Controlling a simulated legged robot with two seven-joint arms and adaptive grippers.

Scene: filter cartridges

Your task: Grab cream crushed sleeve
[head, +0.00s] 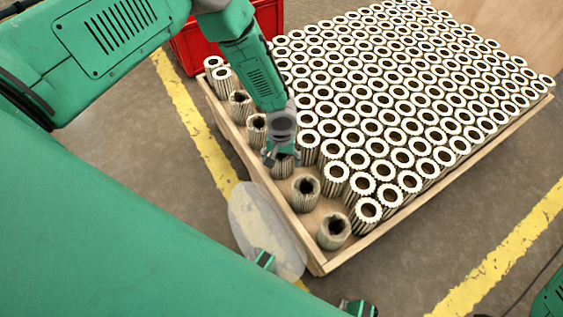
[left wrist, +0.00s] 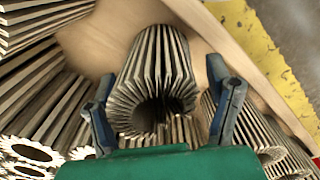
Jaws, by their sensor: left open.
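My left gripper (head: 281,155) points down over a crushed sleeve (head: 284,167) in the row along the crate's left side. The gripper hides much of that sleeve in the head view. In the left wrist view, a pleated cream-brown sleeve (left wrist: 157,68) with a dark, misshapen opening lies between the two open fingers, with a visible gap on each side. Other crushed sleeves without white end rings stand in the same row, one nearer (head: 305,193), one at the near corner (head: 333,231) and others farther back (head: 240,103).
A shallow wooden crate (head: 318,262) holds closely packed sleeves with white ring ends (head: 366,210), right beside the crushed row. A red bin (head: 190,52) stands behind the crate at the left. Yellow floor lines (head: 192,115) run past the crate.

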